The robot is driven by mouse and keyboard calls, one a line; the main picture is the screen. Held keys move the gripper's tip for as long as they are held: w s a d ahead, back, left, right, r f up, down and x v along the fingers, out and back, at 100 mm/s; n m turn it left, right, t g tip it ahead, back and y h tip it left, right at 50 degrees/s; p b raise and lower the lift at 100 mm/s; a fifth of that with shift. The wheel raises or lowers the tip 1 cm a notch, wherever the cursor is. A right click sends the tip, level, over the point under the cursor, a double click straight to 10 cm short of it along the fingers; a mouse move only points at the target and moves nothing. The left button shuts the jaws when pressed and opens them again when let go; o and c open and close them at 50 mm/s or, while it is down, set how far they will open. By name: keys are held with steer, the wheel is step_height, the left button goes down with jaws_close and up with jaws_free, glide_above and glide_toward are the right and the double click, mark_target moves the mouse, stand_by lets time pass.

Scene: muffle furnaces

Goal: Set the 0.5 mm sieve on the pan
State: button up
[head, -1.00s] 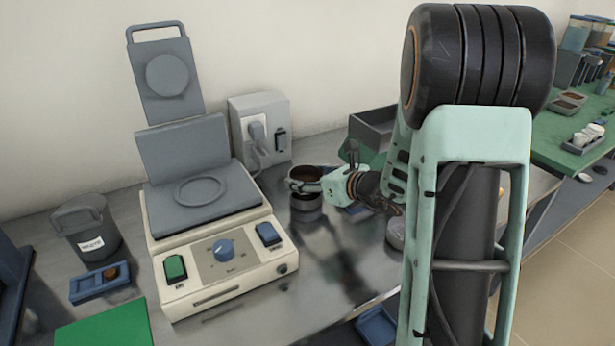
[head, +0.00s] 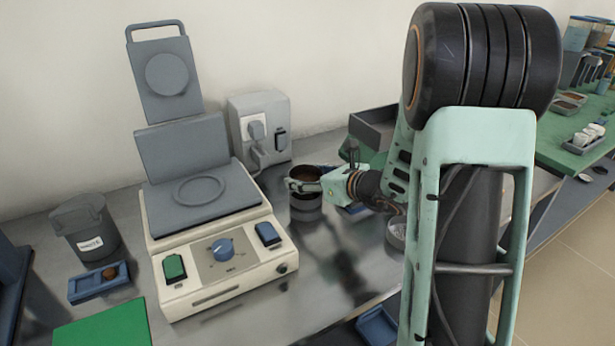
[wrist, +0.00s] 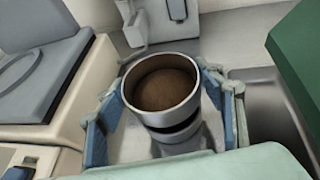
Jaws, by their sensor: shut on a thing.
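A round metal sieve (wrist: 160,112) with brown material inside is between the blue fingers of my gripper (wrist: 165,92), which is shut on it. In the head view the sieve (head: 304,187) is upright over a grey cylindrical pan (head: 306,209) on the bench. The pan (wrist: 178,136) also shows below the sieve in the wrist view, with a dark band between them. I cannot tell whether they touch. No size mark is readable on the sieve.
The cream sieve shaker or press (head: 228,262) with a raised grey lid stands left of the pan. A grey box (head: 374,128) is behind my arm, and a round dish or sieve (head: 396,234) lies to the right. Bare metal bench (head: 335,270) is in front.

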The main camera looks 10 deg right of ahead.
steer(key=shift+f+b, duration=0.95)
steer(key=shift+b, duration=0.25)
stand_by(0.4)
steer(key=o, duration=1.6)
steer(key=shift+o, duration=0.7)
steer(key=o, duration=0.4)
steer(key=shift+c, duration=0.2)
steer(key=shift+r, duration=0.1)
steer(key=shift+r+p, duration=2.5)
steer(key=shift+r, duration=0.95)
